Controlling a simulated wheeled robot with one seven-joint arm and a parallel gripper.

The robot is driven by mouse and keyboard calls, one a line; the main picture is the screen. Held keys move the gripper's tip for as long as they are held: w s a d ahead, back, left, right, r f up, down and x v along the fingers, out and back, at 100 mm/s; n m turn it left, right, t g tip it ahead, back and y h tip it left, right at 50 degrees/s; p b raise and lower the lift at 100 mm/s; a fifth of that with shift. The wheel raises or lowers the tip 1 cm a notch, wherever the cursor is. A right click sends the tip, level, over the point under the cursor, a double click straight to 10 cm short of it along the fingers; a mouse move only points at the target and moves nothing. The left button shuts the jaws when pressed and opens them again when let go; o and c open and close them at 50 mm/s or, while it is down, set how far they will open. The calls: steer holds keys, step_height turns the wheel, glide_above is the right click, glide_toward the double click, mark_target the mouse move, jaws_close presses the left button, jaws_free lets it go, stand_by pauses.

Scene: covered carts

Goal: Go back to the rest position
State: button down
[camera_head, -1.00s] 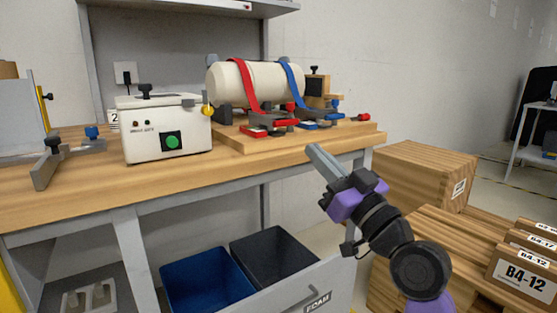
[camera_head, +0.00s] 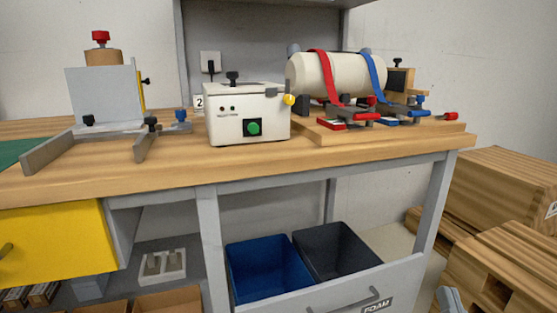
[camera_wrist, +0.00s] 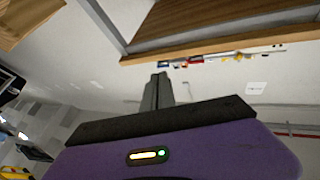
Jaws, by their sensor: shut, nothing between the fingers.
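My gripper (camera_wrist: 156,92) shows in the wrist view with its grey fingers together and nothing between them. In the head view only a grey tip of it (camera_head: 450,300) shows at the bottom right edge, in front of the wooden crates. The rest of my arm is out of that view. The gripper is apart from the bench (camera_head: 270,163) and touches nothing that I can see.
A white box with a green button (camera_head: 248,114) and a cream cylinder under red and blue straps (camera_head: 335,75) stand on the bench. Wooden crates (camera_head: 500,200) stand at the right.

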steer(key=s+a+f+n+g+y, duration=0.1)
steer(key=s+a+f+g, duration=0.1)
steer(key=s+f, duration=0.6)
steer(key=s+a+f+n+g+y, duration=0.1)
steer(key=s+a+f+n+g, duration=0.15)
steer(key=s, duration=0.95)
steer(key=s+a+f+n+g+y, duration=0.1)
steer(key=s+f+g, duration=0.2)
steer(key=s+f, duration=0.55)
step_height(320, 180, up, 38)
steer(key=s+p, duration=0.1)
steer(key=p, duration=3.5)
steer(key=shift+s+a, duration=0.15)
steer(key=shift+s, duration=0.2)
steer(key=shift+m, duration=0.25)
